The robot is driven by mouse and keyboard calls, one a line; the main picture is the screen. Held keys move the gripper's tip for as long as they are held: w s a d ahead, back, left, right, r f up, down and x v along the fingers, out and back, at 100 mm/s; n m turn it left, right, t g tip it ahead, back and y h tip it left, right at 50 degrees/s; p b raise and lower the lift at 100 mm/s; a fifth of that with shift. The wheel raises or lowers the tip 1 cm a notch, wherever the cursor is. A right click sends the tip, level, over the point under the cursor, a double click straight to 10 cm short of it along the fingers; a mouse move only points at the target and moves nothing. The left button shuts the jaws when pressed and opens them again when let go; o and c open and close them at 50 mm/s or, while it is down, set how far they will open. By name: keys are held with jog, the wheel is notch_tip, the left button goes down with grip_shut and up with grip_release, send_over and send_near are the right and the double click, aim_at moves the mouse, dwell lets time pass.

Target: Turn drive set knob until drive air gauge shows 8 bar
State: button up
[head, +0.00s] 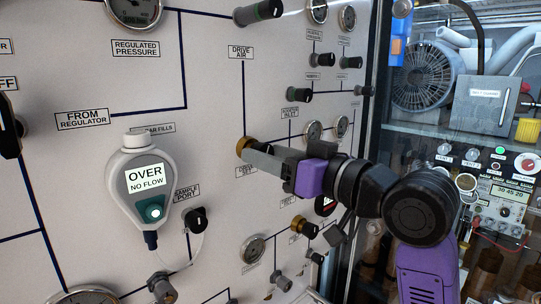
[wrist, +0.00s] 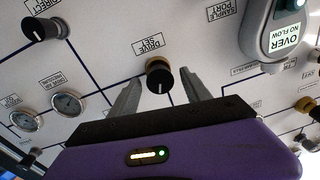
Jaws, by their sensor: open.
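The drive set knob (wrist: 159,76) is a dark knob with a brass collar and a white pointer mark, its label upside down in the wrist view. In the head view its brass part (head: 243,145) shows at the lower end of the drive air line. My gripper (wrist: 160,78) is open, one finger on either side of the knob in the picture; I cannot tell whether they touch it. In the head view my gripper (head: 252,157) partly hides the knob.
A handheld meter (head: 148,185) reading OVER, NO FLOW hangs left of my gripper. More knobs and gauges (head: 254,248) surround my arm. A glass-fronted cabinet (head: 460,130) stands at the right.

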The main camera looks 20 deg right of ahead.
jog(key=b+v, duration=0.2)
jog(key=v, duration=0.5)
jog(key=shift+s+d, duration=0.2)
jog(key=shift+s, duration=0.15)
jog(key=shift+c, duration=0.2)
dwell(1.6)
